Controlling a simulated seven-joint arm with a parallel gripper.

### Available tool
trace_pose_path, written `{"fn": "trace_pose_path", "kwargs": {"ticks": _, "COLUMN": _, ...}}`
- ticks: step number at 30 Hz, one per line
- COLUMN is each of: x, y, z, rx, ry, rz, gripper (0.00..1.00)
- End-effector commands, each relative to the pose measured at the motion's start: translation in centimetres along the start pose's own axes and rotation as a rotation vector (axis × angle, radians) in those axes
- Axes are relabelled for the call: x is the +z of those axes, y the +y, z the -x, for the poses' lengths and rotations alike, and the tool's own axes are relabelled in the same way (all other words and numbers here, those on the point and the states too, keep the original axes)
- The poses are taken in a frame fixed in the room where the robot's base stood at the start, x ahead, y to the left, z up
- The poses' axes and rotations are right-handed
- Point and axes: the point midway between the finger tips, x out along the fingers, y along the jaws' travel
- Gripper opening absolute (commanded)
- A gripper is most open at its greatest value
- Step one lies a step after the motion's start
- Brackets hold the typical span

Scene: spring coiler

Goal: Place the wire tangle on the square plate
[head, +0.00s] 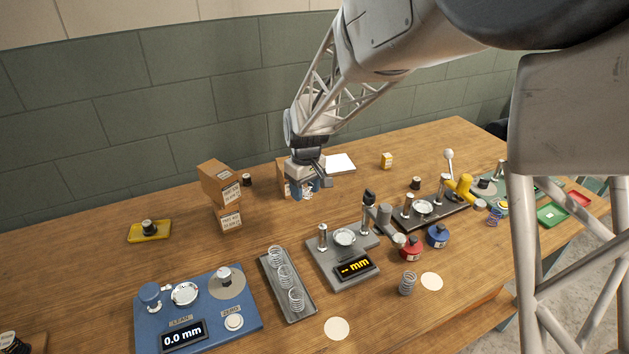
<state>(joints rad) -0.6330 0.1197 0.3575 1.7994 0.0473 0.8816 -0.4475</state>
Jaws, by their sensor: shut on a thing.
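My gripper (307,192), with blue fingers, hangs over the back middle of the table, in front of a cardboard box. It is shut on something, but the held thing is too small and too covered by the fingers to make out. I cannot pick out a wire tangle anywhere else. A flat white squarish plate or pad (340,164) lies behind and to the right of the gripper. I cannot tell whether it is the square plate. A yellow rectangular plate (138,238) at the left bears a dark knob-like piece.
Stacked cardboard boxes (229,217) stand left of the gripper. In front are a blue gauge station (252,317), a tray of springs (302,315), a grey gauge station (325,268) and a loose spring (407,283).

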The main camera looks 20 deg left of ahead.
Motion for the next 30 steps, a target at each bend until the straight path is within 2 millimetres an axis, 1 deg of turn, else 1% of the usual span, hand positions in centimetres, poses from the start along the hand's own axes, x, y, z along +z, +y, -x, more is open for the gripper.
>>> {"fn": "trace_pose_path", "kwargs": {"ticks": 5, "x": -0.2, "y": 1.0, "z": -0.1, "rx": 0.0, "ry": 0.0, "rz": -0.002, "gripper": 0.26}}
{"fn": "trace_pose_path", "kwargs": {"ticks": 11, "x": -0.8, "y": 3.4, "z": -0.3, "rx": 0.0, "ry": -0.001, "rz": -0.001, "gripper": 0.26}}
{"fn": "trace_pose_path", "kwargs": {"ticks": 21, "x": -1.9, "y": 9.7, "z": -0.9, "rx": -0.001, "ry": 0.0, "rz": 0.0, "gripper": 0.26}}
{"fn": "trace_pose_path", "kwargs": {"ticks": 27, "x": -2.1, "y": 13.5, "z": -1.5, "rx": -0.001, "ry": -0.001, "rz": 0.001, "gripper": 0.26}}
{"fn": "trace_pose_path", "kwargs": {"ticks": 30, "x": -2.3, "y": 15.0, "z": -1.7, "rx": -0.001, "ry": 0.0, "rz": 0.002, "gripper": 0.26}}
